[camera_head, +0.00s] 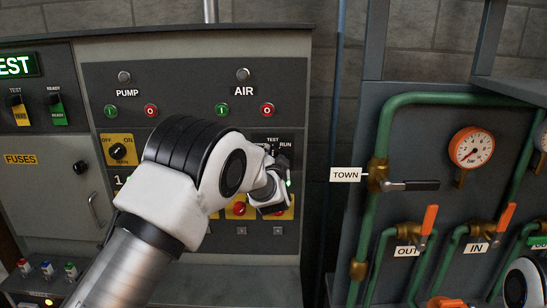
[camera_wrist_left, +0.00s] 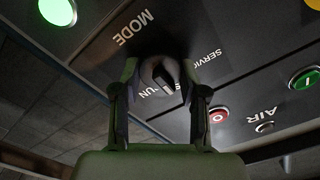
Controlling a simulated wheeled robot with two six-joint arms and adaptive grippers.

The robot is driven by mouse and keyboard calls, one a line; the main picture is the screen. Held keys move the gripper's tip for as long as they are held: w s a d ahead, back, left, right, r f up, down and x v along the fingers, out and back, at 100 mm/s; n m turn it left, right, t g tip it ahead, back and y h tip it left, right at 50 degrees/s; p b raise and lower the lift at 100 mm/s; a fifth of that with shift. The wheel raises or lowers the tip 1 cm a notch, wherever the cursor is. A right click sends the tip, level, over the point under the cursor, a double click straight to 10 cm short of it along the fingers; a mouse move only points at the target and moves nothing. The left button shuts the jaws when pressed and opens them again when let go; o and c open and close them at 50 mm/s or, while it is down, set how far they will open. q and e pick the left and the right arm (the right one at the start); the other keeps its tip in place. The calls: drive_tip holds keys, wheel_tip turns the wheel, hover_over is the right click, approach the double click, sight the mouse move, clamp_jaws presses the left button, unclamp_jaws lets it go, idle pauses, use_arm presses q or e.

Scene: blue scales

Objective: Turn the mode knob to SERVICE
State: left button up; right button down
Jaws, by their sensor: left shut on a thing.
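My left gripper (camera_head: 279,172) is at the panel in the head view, hiding the knob there. In the wrist view its two fingers are shut on the knob, one on each side. The pointer's exact label is hard to tell. My right gripper is not in view.
A red knob (camera_head: 239,208) on a yellow plate sits just below my left gripper. AIR buttons, green (camera_head: 222,110) and red (camera_head: 267,110), are above. A pipe stand with a TOWN valve (camera_head: 377,175) and gauge (camera_head: 471,148) is to the right. A shelf runs below the panel.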

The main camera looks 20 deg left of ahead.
use_arm(q)
drive_tip(key=n+b, duration=0.2)
drive_tip(key=b, duration=0.1)
drive_tip(key=n+b, duration=0.1)
drive_tip(key=n, duration=0.1)
drive_tip(key=shift+f, duration=0.25)
drive_tip(key=n+b, duration=0.2)
drive_tip(key=shift+a+n, duration=0.1)
drive_tip(key=shift+n, duration=0.3)
drive_tip(key=shift+r+n+b, duration=0.2)
drive_tip(key=shift+n+b, duration=1.2)
drive_tip(key=shift+n, duration=0.2)
drive_tip(key=o, duration=1.1)
drive_tip(key=shift+o, duration=0.2)
